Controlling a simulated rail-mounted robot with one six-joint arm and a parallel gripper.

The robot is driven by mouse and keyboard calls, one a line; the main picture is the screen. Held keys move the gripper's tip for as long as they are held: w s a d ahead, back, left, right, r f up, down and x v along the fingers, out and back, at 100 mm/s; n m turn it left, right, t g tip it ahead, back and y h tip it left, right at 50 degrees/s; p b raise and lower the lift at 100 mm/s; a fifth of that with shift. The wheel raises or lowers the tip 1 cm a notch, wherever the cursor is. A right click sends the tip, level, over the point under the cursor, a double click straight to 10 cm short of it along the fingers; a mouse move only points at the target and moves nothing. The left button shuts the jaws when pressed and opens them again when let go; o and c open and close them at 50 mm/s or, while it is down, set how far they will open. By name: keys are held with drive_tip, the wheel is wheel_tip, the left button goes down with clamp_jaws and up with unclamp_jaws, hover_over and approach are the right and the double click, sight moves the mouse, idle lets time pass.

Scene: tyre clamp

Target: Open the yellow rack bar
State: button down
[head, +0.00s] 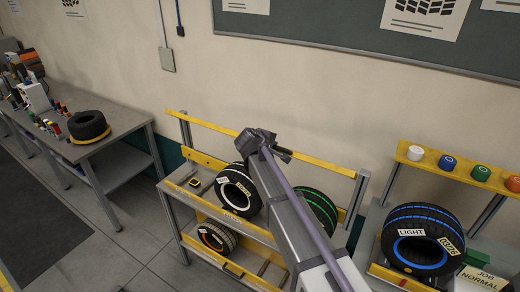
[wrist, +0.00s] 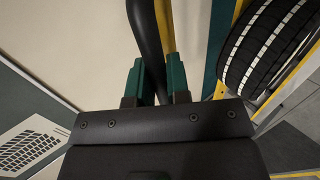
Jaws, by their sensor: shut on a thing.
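The yellow rack bar (head: 210,127) runs across the top of the grey tyre rack (head: 172,188), from its left post towards its right post in the head view. My gripper (head: 284,154) is at the bar, right of its middle. In the wrist view the green fingers of my gripper (wrist: 156,84) stand either side of the yellow bar (wrist: 169,28) and a dark curved piece (wrist: 146,40).
A white-striped tyre (head: 228,185), a green-striped tyre (head: 325,207) and an orange-marked tyre (head: 211,238) sit in the rack. A blue-striped tyre (head: 398,220) is at right. A workbench (head: 130,122) stands left. The wall is close behind.

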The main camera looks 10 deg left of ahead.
drive_tip(key=w+d+r+g+y+p, duration=0.1)
drive_tip(key=w+d+r+g+p, duration=0.1)
drive_tip(key=w+p, duration=0.3)
drive_tip(key=w+d+r+g+p, duration=0.2)
drive_tip(key=w+d+r+p, duration=0.2)
drive_tip(key=w, duration=0.6)
drive_tip(key=shift+d+r+y+p, duration=0.15)
drive_tip(key=shift+r+y+p, duration=0.2)
drive_tip(key=shift+p, duration=0.25)
drive_tip(key=shift+w, duration=0.1)
